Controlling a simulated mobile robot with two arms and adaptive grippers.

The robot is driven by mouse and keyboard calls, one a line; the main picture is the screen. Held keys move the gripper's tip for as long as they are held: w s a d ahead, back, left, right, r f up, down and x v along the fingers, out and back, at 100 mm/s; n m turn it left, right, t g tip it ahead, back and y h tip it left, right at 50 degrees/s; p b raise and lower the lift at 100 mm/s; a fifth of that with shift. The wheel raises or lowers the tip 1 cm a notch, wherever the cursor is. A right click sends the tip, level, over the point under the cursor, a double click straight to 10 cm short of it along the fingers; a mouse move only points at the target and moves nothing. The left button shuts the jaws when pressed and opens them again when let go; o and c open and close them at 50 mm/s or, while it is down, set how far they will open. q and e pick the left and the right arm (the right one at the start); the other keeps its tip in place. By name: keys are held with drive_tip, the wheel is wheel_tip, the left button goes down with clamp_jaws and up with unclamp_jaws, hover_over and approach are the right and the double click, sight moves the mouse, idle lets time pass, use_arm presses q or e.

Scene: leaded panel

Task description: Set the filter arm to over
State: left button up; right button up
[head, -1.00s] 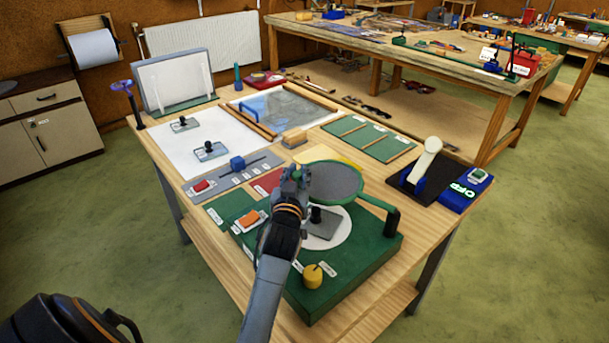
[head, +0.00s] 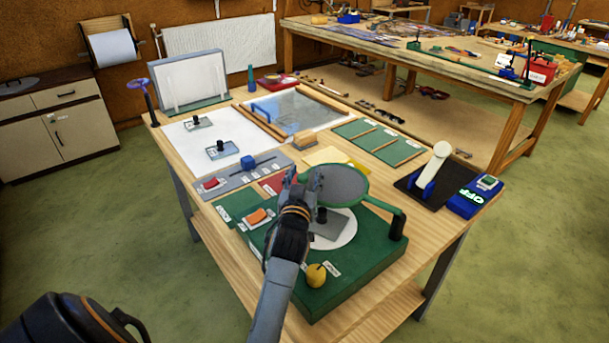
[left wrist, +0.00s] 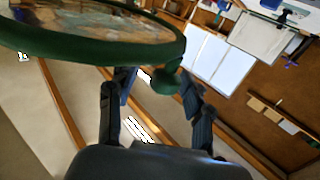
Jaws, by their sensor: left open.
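A white disc (head: 346,236) with a dark grey plate (head: 328,228) lies on the base, nearer than the ring in the picture. My left gripper (head: 303,177) is open at the ring's left edge. In the left wrist view, the ring's green knob (left wrist: 166,79) shows between the open fingers (left wrist: 153,84); contact is unclear. My right gripper is out of view.
An orange switch (head: 257,216) and a yellow knob (head: 316,275) sit on the base near my left arm. A grey slider panel (head: 238,177) lies behind. A black stand with a white handle (head: 433,165) and a blue OFF box (head: 474,198) stand right.

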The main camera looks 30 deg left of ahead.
use_arm(q)
wheel_tip(320, 180, up, 10)
idle(0.6)
